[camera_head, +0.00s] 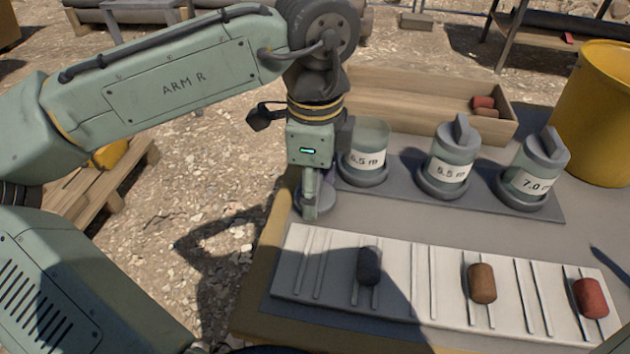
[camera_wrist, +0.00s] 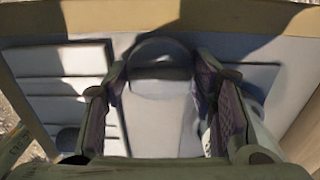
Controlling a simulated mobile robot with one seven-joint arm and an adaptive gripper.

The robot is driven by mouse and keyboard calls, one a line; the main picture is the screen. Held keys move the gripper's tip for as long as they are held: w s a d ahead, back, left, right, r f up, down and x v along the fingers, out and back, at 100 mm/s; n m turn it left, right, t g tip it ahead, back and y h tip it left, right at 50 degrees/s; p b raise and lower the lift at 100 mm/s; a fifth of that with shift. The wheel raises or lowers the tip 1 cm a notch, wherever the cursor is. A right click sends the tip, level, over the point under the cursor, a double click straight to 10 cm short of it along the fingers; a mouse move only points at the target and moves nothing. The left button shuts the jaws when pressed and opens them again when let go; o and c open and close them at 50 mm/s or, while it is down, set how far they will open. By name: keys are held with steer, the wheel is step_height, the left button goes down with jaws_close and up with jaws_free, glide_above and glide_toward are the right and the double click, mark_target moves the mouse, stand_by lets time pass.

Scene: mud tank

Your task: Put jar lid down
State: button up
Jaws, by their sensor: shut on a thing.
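My gripper (camera_head: 311,210) points down at the left end of the table, left of the jars. It is shut on the grey jar lid (camera_head: 325,201), which is partly hidden behind the fingers. In the wrist view the lid (camera_wrist: 160,72) sits between the two finger pads. The lid is at or just above the table top; I cannot tell whether it touches. The left jar (camera_head: 365,158), labelled 6.5 m, stands without a lid just right of my gripper. The middle jar (camera_head: 449,165) and the right jar (camera_head: 531,175) have their lids on.
A white ribbed tray (camera_head: 395,260) with a dark, a brown and a red core piece lies in front. A wooden box (camera_head: 420,95) with reddish pieces stands behind the jars. A yellow bucket (camera_head: 597,115) is at the back right. The table's left edge is close to my gripper.

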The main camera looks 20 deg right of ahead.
steer(key=o, duration=0.9)
steer(key=shift+f, duration=0.1)
step_height(320, 180, up, 13)
steer(key=shift+r+p, duration=0.15)
steer(key=shift+p, duration=0.2)
